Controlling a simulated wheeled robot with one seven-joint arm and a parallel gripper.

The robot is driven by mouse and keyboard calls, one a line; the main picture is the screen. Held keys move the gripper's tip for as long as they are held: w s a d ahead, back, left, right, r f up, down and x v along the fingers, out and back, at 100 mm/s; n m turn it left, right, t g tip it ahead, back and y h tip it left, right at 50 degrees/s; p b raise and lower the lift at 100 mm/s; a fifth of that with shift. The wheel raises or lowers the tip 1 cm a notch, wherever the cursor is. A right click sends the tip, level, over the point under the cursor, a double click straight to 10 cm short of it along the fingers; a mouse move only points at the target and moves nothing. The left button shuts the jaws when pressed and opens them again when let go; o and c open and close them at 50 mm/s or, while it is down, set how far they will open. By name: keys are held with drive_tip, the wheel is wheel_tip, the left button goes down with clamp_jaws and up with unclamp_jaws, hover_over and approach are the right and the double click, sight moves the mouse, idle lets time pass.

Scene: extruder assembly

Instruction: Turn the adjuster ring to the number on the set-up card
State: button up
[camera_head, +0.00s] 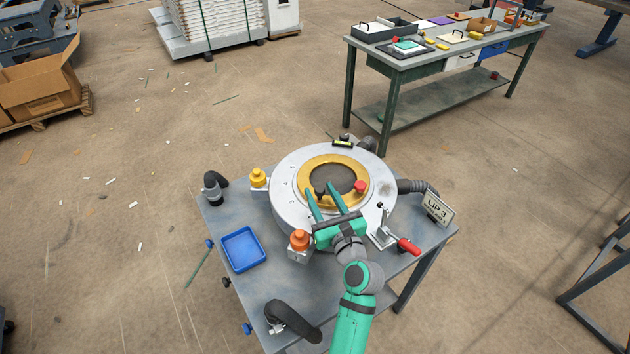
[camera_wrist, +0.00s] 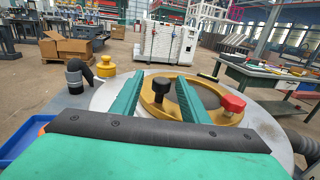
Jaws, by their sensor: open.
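The gold adjuster ring (camera_head: 313,167) lies on a round silver housing (camera_head: 284,205) on the grey table. It carries a black knob (camera_wrist: 161,92) and a red knob (camera_head: 360,187); the red one also shows in the wrist view (camera_wrist: 233,103). My gripper (camera_head: 319,187) is open over the near left part of the ring. In the wrist view the black knob appears between its two green fingers, with gaps on both sides; I cannot tell how deep the fingers reach. The set-up card (camera_head: 438,208) at the table's right reads "LIP 3"; its smaller line is illegible.
A red-handled clamp (camera_head: 408,246) stands right of the housing. An orange knob (camera_head: 299,240) is close left of my gripper, and a yellow knob (camera_head: 258,178) is farther left. A blue tray (camera_head: 242,249) sits on the table's left. A dark hose joins the housing's right side.

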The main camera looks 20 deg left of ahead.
sight(315, 181)
drive_tip(key=shift+x, duration=2.9)
drive_tip(key=shift+w+d, duration=0.1)
